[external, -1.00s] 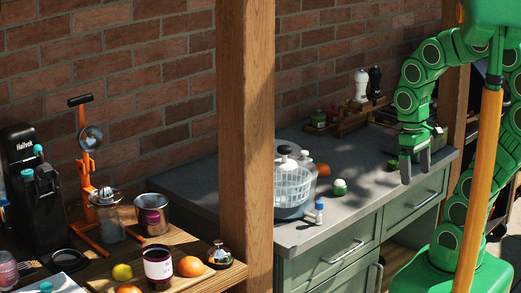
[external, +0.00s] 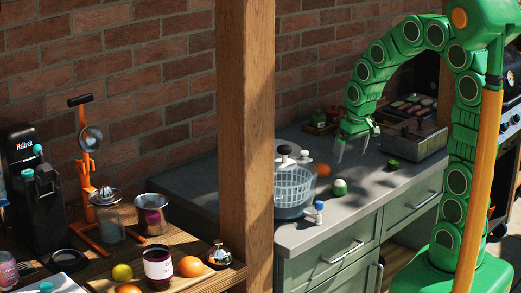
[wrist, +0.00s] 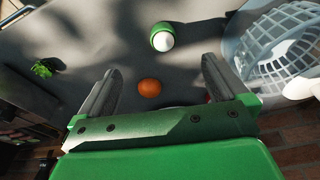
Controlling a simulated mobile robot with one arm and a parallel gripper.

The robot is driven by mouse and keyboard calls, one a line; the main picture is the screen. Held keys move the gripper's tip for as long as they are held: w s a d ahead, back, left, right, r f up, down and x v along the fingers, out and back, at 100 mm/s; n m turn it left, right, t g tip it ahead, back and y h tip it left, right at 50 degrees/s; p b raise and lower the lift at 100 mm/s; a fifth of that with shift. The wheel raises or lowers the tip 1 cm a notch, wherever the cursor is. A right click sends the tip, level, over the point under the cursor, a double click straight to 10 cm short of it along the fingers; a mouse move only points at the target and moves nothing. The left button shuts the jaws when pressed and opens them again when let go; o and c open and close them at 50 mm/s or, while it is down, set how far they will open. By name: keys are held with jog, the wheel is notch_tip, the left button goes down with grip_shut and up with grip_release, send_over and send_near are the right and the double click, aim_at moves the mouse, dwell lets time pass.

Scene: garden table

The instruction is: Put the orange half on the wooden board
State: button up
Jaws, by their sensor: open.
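A small orange fruit piece (external: 322,170) rests on the grey counter beside the salad spinner; in the wrist view it is a round orange shape (wrist: 150,88). Its cut face is not clear, so I cannot tell that it is a half. My gripper (external: 352,150) is open and empty above the counter, right of the orange piece in the external view. In the wrist view the orange piece appears between my two fingers (wrist: 160,75), apart from both. A wooden piece (external: 318,128) shows at the back of the counter, partly hidden by my arm; I cannot tell whether it is the board.
A salad spinner (external: 293,190) stands left of the orange piece. A green-and-white jar (external: 340,187), a small bottle (external: 319,212) and a green leafy item (external: 393,164) are nearby. A metal tray (external: 415,140) is at right. A wooden post (external: 246,130) crosses the view.

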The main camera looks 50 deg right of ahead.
aim_at(322, 165)
jog(key=shift+w+d+f+m+t+h, duration=0.15)
jog(key=shift+w+d+f+t, duration=0.25)
jog(key=shift+w+d+f, duration=1.4)
jog(key=shift+w+d+f+m+t+h, duration=0.1)
jog(key=shift+w+d+f+t, duration=0.45)
jog(key=shift+w, duration=2.45)
jog(key=shift+w+d+f+m+t+h, duration=0.2)
jog(key=shift+w+d+f, duration=0.95)
jog(key=shift+w, duration=1.25)
jog(key=shift+x, duration=2.75)
